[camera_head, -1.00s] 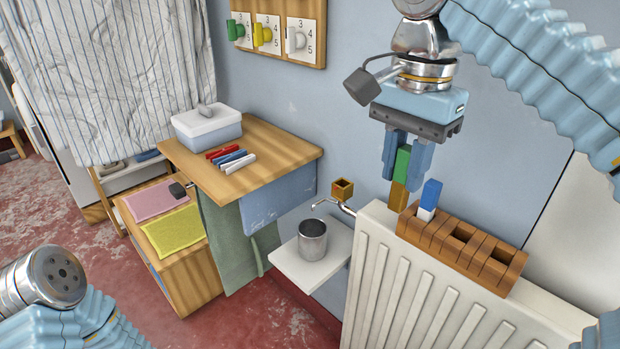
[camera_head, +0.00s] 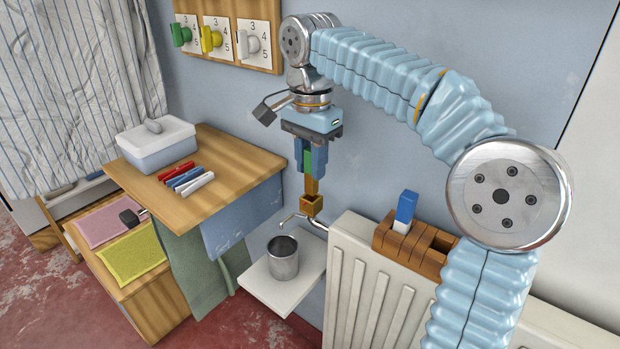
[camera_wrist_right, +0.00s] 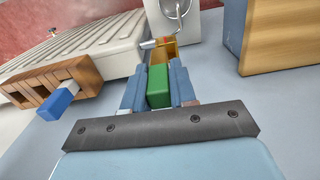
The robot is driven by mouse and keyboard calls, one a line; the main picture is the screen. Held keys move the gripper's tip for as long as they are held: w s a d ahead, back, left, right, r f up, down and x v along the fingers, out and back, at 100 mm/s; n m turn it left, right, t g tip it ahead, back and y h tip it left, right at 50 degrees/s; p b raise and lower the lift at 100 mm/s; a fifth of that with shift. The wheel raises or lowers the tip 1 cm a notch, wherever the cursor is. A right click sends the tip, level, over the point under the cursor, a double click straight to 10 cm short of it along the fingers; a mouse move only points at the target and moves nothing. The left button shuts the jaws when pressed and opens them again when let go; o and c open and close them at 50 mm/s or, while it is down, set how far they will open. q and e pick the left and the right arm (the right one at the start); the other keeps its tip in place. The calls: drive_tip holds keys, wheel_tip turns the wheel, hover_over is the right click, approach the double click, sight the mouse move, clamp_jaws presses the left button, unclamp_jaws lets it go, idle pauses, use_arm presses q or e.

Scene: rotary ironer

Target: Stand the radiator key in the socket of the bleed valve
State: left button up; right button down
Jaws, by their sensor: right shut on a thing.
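The radiator key is a green grip (camera_head: 309,158) with a brass-coloured shaft (camera_head: 312,186) below it. My right gripper (camera_head: 311,170) is shut on the green grip and holds the key upright, shaft down. The bleed valve's socket (camera_head: 311,206) is a small brass-coloured square box on the pipe at the radiator's left end. The shaft's lower end is at the socket's opening; I cannot tell how far inside it is. In the right wrist view the green grip (camera_wrist_right: 158,88) sits between the fingers, with the socket (camera_wrist_right: 166,48) just beyond. My left gripper is out of view.
The white radiator (camera_head: 375,290) carries a slotted wooden block (camera_head: 436,256) holding a blue-and-white key (camera_head: 405,210). A metal cup (camera_head: 283,260) stands on a white shelf (camera_head: 262,290) below the valve. A wooden shelf (camera_head: 235,165) with pens and a box is at left.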

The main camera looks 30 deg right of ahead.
drive_tip(key=shift+w+d+f, duration=0.1)
drive_tip(key=shift+w+f, duration=0.05)
drive_tip(key=shift+f, duration=0.1)
drive_tip(key=f, duration=0.1)
drive_tip(key=f+b, duration=0.1)
drive_tip(key=f, duration=0.1)
drive_tip(key=w+f+b, duration=0.1)
drive_tip(key=shift+w+d+f, duration=0.1)
drive_tip(key=shift+d+f, duration=0.15)
drive_tip(key=shift+d, duration=0.1)
drive_tip(key=shift+f+b, duration=0.2)
drive_tip(key=shift+b, duration=0.15)
drive_tip(key=shift+r, duration=0.2)
drive_tip(key=shift+f, duration=0.1)
drive_tip(key=c, duration=0.9)
unclamp_jaws()
